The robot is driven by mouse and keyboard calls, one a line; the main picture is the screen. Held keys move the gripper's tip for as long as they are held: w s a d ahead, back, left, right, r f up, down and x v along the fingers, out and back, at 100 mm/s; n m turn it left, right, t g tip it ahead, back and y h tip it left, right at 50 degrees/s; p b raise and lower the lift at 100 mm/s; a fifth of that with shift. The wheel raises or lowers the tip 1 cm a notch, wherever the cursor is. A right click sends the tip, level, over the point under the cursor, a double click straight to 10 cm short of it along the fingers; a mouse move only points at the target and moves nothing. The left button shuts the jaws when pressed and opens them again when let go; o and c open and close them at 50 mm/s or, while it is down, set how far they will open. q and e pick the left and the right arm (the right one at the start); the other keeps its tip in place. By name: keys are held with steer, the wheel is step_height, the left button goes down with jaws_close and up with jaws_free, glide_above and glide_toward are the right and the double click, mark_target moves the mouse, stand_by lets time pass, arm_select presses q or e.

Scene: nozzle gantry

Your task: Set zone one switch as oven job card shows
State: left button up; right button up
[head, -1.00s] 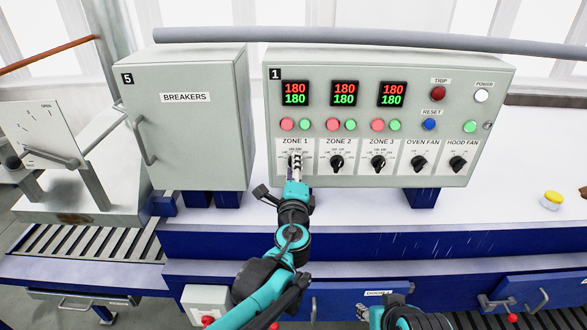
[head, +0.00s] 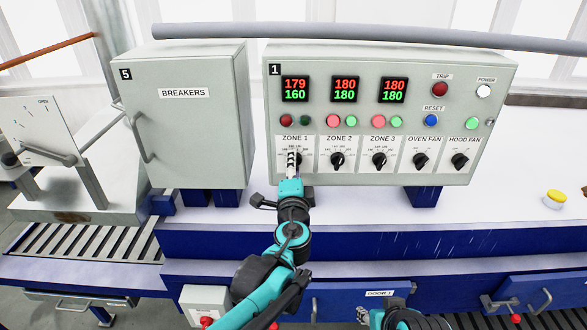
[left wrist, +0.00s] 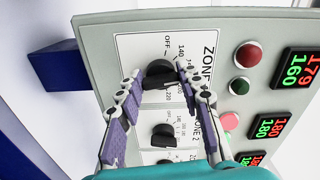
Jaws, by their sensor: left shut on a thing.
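The zone one switch (head: 294,160) is a black rotary knob on a white dial plate at the lower left of the control panel (head: 500,120). In the left wrist view the knob (left wrist: 160,73) sits between the fingertips of my left gripper (left wrist: 166,82), which is shut on it. My left gripper (head: 292,158) hides part of the dial, so I cannot tell the exact pointer mark. The zone 1 display (head: 295,89) reads red 179 above green 160. The zone 1 red and green lamps are dark. I see no job card.
Zone 2 (head: 345,89) and zone 3 (head: 394,90) displays read 180 over 180, with lit lamps above their knobs. Oven fan (head: 420,161) and hood fan (head: 460,161) knobs sit to the right. A breaker cabinet (head: 185,130) stands left. Part of my right arm shows below.

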arm_select(q)
steer(key=shift+n, duration=0.5)
steer(key=o, duration=1.2)
steer(key=shift+c, duration=0.2)
steer(key=s, duration=1.2)
